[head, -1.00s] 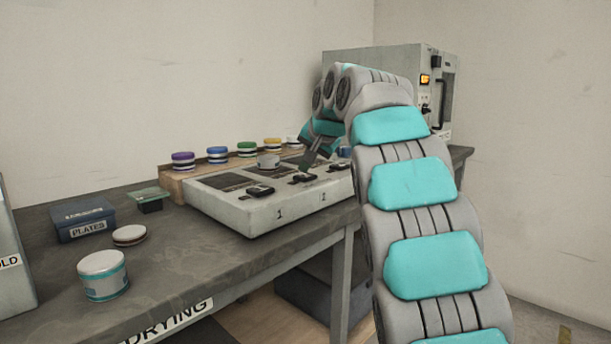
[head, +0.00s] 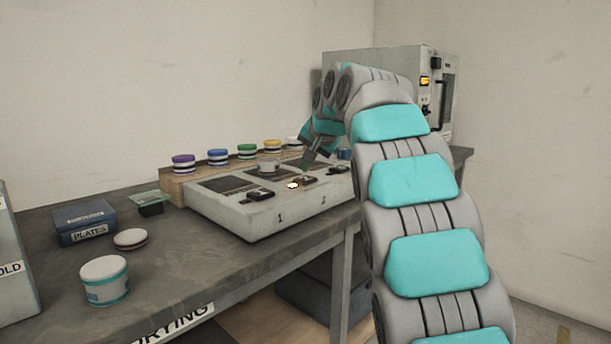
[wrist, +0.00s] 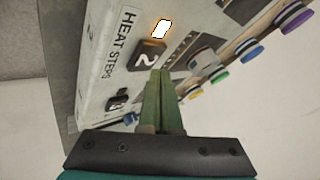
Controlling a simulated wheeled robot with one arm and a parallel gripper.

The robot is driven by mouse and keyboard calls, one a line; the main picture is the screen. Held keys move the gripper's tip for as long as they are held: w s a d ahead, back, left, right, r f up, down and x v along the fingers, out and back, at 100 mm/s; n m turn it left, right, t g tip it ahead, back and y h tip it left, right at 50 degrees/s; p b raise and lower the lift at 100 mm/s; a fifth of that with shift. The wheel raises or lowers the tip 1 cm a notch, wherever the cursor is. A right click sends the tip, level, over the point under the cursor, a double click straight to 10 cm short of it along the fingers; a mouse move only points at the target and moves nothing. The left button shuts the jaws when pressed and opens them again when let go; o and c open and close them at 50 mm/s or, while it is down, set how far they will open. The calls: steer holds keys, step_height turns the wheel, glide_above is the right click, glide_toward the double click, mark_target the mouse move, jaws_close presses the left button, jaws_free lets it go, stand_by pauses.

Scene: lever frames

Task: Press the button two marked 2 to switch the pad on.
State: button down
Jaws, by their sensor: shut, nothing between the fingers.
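The button marked 2 (wrist: 148,56) is a dark block on top of the pale control box (head: 250,226). In the head view the same button (head: 305,181) shows a reddish tint. A lamp beside it glows white with an orange edge (wrist: 162,29); it also shows in the head view (head: 292,185). My gripper (wrist: 160,72) is shut and empty, its green fingertips at the edge of button 2. In the head view the gripper (head: 306,168) points down at that button. I cannot tell whether the tips touch it.
Button 1 (head: 260,195) and button 3 (head: 338,170) flank button 2. A small cup (head: 268,163) stands on the box. Lidded jars (head: 218,156) line a wooden rack behind. The bench (head: 190,250) also holds a larger jar (head: 104,282) and a blue box (head: 83,221).

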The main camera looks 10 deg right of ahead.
mark_target(306, 179)
step_height(306, 179, up, 6)
steer(key=p, duration=0.5)
stand_by(1.4)
